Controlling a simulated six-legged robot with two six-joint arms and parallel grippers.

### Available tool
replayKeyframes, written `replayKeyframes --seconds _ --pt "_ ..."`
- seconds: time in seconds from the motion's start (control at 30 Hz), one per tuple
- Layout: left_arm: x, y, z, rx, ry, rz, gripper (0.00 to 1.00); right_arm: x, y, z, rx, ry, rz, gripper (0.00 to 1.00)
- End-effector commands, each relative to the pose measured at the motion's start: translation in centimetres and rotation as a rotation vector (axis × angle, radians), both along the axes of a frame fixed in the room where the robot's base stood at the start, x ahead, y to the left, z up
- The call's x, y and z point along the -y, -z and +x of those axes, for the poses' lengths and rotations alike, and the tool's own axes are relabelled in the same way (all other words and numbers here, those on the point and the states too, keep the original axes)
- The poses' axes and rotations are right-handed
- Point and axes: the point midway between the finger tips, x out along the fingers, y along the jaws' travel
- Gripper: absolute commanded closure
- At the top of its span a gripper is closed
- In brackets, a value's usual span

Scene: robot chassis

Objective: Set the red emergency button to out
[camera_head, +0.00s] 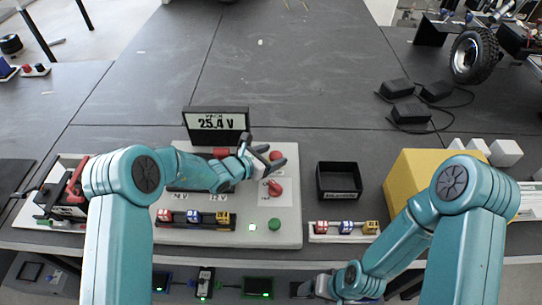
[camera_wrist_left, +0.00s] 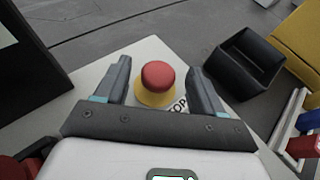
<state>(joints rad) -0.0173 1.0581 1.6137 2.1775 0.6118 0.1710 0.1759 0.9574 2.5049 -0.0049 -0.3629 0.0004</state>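The red emergency button (camera_head: 276,155) sits near the top right of the light grey panel (camera_head: 290,225). In the left wrist view the button's red domed cap (camera_wrist_left: 157,75) stands on a yellow base (camera_wrist_left: 155,98), beside lettering partly reading "TOP". My left gripper (camera_head: 270,160) is at the button. Its fingers (camera_wrist_left: 160,88) are open, one on each side of the cap, with visible gaps. I cannot tell whether the button is pressed in or out. My right gripper (camera_head: 308,288) is low at the front edge, small and partly hidden by its arm.
A display (camera_head: 216,122) reading 25.4 V stands behind the panel. A red knob (camera_head: 274,187) and a green button (camera_head: 274,224) sit nearer the front. An open black bin (camera_head: 339,181) and a yellow block (camera_head: 405,180) stand to the right. The table behind the panel is largely clear.

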Motion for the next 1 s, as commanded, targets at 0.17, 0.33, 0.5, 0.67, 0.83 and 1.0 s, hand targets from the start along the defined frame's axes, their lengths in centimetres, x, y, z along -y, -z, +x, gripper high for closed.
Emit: replayKeyframes --seconds 0.17,0.33,0.5,0.67,0.83,1.0 --pt "-0.3 0.0 -0.3 -0.002 0.000 0.001 0.31 0.0 0.1 0.0 0.000 0.000 0.000 0.22" --pt "-2.2 -1.0 -2.1 -0.002 -0.003 0.001 0.31 0.0 0.8 0.0 0.000 0.000 0.000 0.22" --pt "-5.2 -2.8 -5.1 0.001 -0.004 0.001 0.31 0.0 1.6 0.0 0.000 0.000 0.000 0.22" --pt "-7.9 -4.4 -7.8 0.002 -0.005 0.001 0.31 0.0 2.1 0.0 0.000 0.000 0.000 0.22" --pt "-9.8 -5.7 -9.8 0.002 -0.003 -0.001 0.31 0.0 2.4 0.0 0.000 0.000 0.000 0.22" --pt "-10.6 -6.2 -10.7 0.002 -0.001 0.000 0.31 0.0 2.4 0.0 0.000 0.000 0.000 0.22"
